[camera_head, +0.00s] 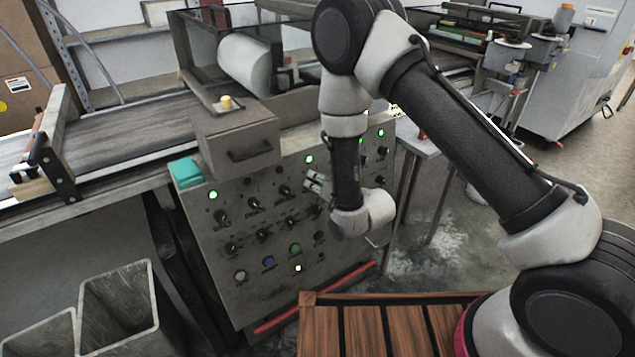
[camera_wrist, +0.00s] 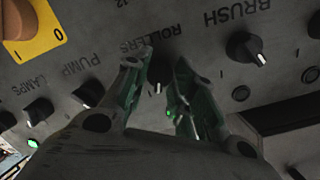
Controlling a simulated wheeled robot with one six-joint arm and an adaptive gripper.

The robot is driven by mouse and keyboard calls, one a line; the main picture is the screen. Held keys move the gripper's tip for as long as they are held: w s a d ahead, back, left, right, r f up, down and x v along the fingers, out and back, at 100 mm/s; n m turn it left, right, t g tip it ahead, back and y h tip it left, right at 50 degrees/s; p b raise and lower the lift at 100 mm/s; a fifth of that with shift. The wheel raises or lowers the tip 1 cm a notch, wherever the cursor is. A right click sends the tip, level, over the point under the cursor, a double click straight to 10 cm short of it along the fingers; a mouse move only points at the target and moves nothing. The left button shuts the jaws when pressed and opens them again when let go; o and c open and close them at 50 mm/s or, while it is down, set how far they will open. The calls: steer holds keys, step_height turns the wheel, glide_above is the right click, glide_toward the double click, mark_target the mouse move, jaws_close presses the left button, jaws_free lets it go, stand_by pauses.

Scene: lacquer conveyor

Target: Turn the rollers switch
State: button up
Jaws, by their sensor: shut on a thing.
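The rollers switch (camera_wrist: 158,76) is a dark knob with a pale pointer mark, below the label ROLLERS, which reads upside down in the wrist view. The mark points down in that view. My gripper (camera_wrist: 161,66) has its two green-lined fingers on either side of the knob, closed on it. In the head view my gripper (camera_head: 314,184) is at the sloped grey control panel (camera_head: 220,270), right of its middle. The rollers switch cannot be made out there behind the fingers.
In the wrist view the pump knob (camera_wrist: 88,92) and lamps knob (camera_wrist: 38,110) are to the left, and the brush knob (camera_wrist: 245,47) to the right. A grey box (camera_head: 235,145) sits above the panel. A slatted wooden surface (camera_head: 375,330) is in front.

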steer(key=n, duration=0.4)
steer(key=shift+f+n+t+h, duration=0.1)
steer(key=shift+n+t+h, duration=0.2)
steer(key=shift+n+h, duration=0.1)
steer(key=n, duration=0.4)
steer(key=shift+s+t, duration=0.1)
steer(key=shift+t, duration=0.2)
steer(key=shift+n, duration=0.4)
steer(key=o, duration=1)
steer(key=shift+o, duration=0.2)
steer(key=v, duration=1.2)
steer(key=shift+a, duration=0.15)
